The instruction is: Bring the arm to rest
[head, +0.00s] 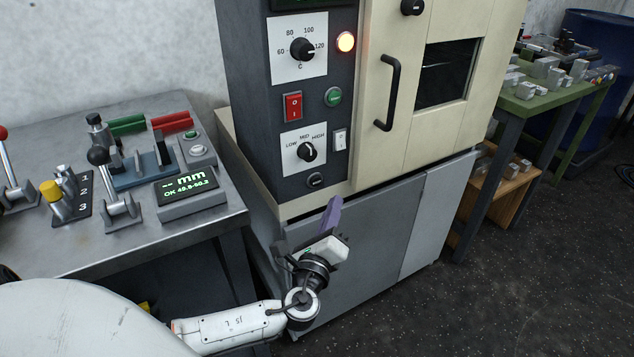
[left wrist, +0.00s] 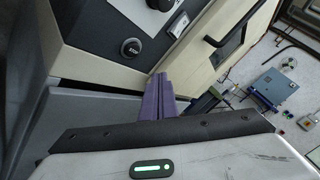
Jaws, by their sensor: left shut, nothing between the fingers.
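My left gripper (head: 333,212) is in front of the grey lower cabinet of the oven, below its control panel. Its purple fingers are together with nothing between them. I cannot tell from these views whether the fingertips touch the oven. My right gripper is not in view.
A metal bench (head: 60,250) with levers and a gauge display (head: 188,190) stands left. A green table (head: 545,103) and dark open floor lie right.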

